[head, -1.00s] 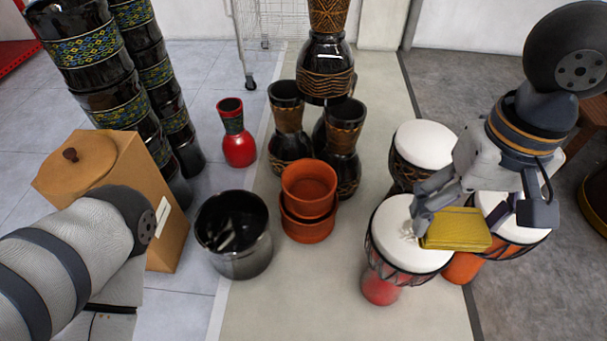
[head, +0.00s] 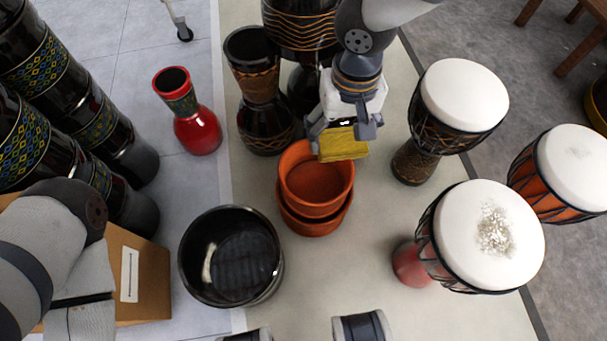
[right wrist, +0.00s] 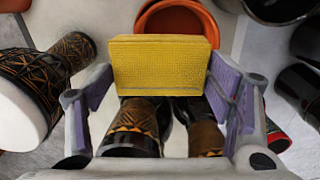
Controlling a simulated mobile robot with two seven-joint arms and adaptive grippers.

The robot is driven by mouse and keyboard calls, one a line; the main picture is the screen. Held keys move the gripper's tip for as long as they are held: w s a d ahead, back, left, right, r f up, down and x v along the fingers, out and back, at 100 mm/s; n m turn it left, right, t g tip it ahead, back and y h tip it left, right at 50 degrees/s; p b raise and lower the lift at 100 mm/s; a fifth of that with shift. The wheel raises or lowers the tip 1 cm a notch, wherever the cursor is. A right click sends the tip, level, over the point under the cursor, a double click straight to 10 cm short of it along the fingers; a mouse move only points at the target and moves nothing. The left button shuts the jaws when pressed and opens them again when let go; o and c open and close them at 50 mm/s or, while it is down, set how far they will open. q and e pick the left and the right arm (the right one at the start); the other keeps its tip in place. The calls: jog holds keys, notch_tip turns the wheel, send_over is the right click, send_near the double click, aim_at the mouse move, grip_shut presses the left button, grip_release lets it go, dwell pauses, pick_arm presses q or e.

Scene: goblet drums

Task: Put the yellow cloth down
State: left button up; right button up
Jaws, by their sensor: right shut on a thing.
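The yellow cloth (head: 343,143) is a folded, block-like pad. My right gripper (head: 343,122) is shut on it and holds it in the air. In the head view the cloth appears over the back right rim of the stacked orange pots (head: 316,182). In the right wrist view the cloth (right wrist: 160,66) sits between the two purple-padded fingers of my right gripper (right wrist: 160,95), and an orange pot (right wrist: 175,18) shows behind it. A white-topped drum (head: 490,237) has a speckled, dusty patch on its skin. My left arm shows at the left edge, but its gripper is out of view.
A black open pot (head: 231,257) stands left of the orange pots. A red vase-shaped drum (head: 195,123), dark goblet drums (head: 262,100) and tall black drums (head: 90,110) stand beyond. Two other white-topped drums (head: 463,95) (head: 577,168) are at right. Pale floor (head: 375,225) is clear between.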

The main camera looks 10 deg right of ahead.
jog(key=shift+n, duration=0.3)
jog(key=w+a+f+b, duration=0.1)
jog(key=f+b, duration=0.2)
jog(key=f, duration=0.5)
jog(key=w+a+f+b, duration=0.1)
jog(key=f+b, duration=0.3)
jog(key=f, duration=0.5)
jog(key=w+a+f+b, duration=0.1)
jog(key=w+f+b, duration=0.1)
jog(key=f, duration=0.6)
jog(key=shift+a+f+b, duration=0.1)
jog(key=shift+f+b, duration=0.2)
jog(key=shift+b, duration=0.45)
pick_arm(q)
notch_tip(320, 180, down, 9)
jog(key=s+g, duration=0.1)
jog(key=s, duration=0.2)
jog(key=shift+d+g, duration=0.15)
jog(key=shift+g, duration=0.25)
pick_arm(e)
jog(key=shift+r, duration=0.15)
pick_arm(q)
jog(key=shift+r, duration=0.1)
pick_arm(e)
jog(key=o, duration=0.9)
jog(key=shift+o, duration=0.2)
